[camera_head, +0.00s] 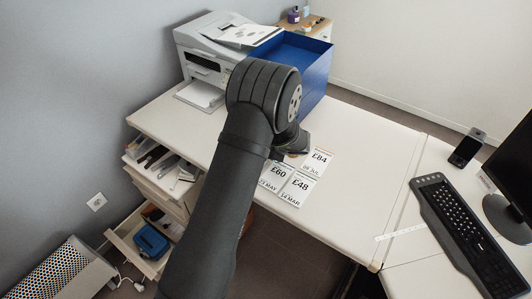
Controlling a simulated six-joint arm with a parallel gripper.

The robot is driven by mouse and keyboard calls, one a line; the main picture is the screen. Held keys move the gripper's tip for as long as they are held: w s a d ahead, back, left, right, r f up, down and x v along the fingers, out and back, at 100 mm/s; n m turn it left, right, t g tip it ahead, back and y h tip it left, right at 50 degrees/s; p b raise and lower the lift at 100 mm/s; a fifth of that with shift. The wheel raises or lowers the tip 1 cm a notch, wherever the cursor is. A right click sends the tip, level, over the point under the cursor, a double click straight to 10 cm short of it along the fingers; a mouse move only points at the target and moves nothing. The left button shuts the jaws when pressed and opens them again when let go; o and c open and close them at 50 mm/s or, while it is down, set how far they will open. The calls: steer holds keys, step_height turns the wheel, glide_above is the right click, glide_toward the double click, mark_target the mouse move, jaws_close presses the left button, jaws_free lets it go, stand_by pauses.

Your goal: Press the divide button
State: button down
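No divide button can be made out. A calculator is not clearly visible; my arm hides part of the desk. A small dark device (467,148) stands at the right, too small to read. A black keyboard (466,232) lies at the right, its key labels unreadable.
A blue box (316,75) and white printer (207,57) stand behind. A monitor (515,175) is far right. Drawers at left stand open, one holding a blue object (151,241). The desk's right-middle is clear.

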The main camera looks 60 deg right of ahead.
steer(key=shift+f, duration=0.15)
steer(key=shift+f, duration=0.3)
steer(key=shift+f, duration=0.35)
stand_by(1.0)
steer(key=shift+r, duration=0.8)
steer(key=shift+r, duration=2.5)
